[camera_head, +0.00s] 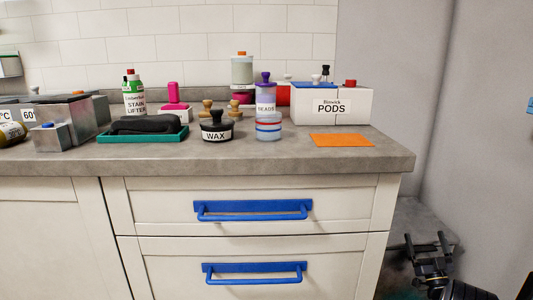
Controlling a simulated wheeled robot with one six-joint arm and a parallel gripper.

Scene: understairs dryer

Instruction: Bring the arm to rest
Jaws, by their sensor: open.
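My gripper (427,250) shows at the lower right of the head view, low beside the right end of the counter. Its two dark fingers point up and stand apart, with nothing seen between them. Part of my dark arm shows below it, cut off by the picture's bottom edge. The gripper appears clear of the cabinet's side, though the exact gap is hard to tell.
The grey counter (300,158) holds a PODS box (350,108), an orange mat (341,140), a WAX tin (216,130) and a green tray (110,138). Below are two shut drawers with blue handles (252,210). A grey wall (395,90) bounds the right.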

